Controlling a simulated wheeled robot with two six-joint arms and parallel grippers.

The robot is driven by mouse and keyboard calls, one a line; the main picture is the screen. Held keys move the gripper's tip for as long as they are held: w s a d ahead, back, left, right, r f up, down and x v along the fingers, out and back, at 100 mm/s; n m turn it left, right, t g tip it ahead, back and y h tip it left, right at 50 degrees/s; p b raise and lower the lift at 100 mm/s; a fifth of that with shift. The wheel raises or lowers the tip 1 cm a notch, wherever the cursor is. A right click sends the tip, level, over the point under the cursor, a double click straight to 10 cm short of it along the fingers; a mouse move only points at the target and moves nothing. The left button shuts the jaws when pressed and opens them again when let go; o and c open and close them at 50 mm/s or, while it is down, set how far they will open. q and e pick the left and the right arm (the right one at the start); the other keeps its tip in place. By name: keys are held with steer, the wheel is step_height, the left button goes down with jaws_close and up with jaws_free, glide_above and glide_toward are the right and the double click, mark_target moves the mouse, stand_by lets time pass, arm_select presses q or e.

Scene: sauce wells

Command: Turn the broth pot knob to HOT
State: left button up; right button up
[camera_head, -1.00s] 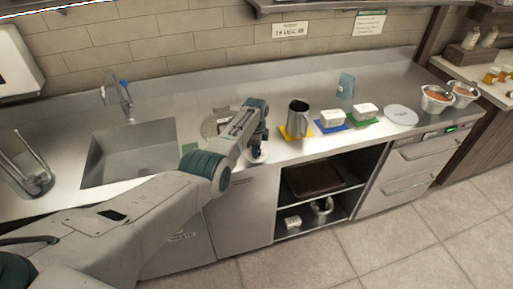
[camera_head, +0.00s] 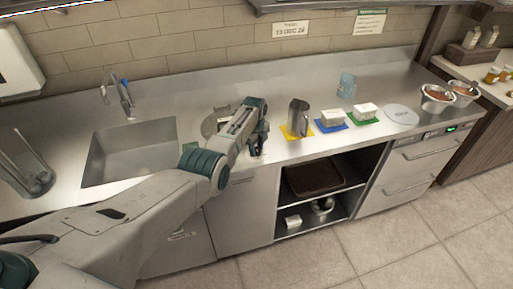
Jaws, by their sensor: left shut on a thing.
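My left arm reaches in from the left to the front edge of the steel counter. My left gripper (camera_head: 259,146) points down there and is shut on the broth pot knob, which is mostly hidden by the fingers. A small pale patch, seemingly part of the dial, shows just below the fingertips. The knob's setting and any HOT mark cannot be read. A round metal lid or well (camera_head: 211,122), perhaps the broth pot, sits in the counter behind the arm and is partly covered by it. My right gripper is not in view.
A metal pitcher (camera_head: 298,117) stands on a yellow mat right of my gripper. White tubs (camera_head: 332,117) stand on blue and green mats farther right. A sink (camera_head: 125,150) lies left. An open shelf with a dark tray (camera_head: 314,178) is below the counter.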

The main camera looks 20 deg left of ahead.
arm_select(q)
steer(key=shift+w+r, duration=0.2)
steer(key=shift+r, duration=0.05)
steer(key=o, duration=0.9)
steer(key=shift+o, duration=0.3)
steer(key=shift+s+f, duration=0.15)
steer(key=shift+r, duration=0.6)
step_height(320, 180, up, 10)
steer(key=b, duration=0.1)
steer(key=shift+s+a+f, duration=0.15)
steer(key=shift+s, duration=0.1)
steer(key=shift+s+f, duration=0.1)
steer(key=shift+f, duration=0.05)
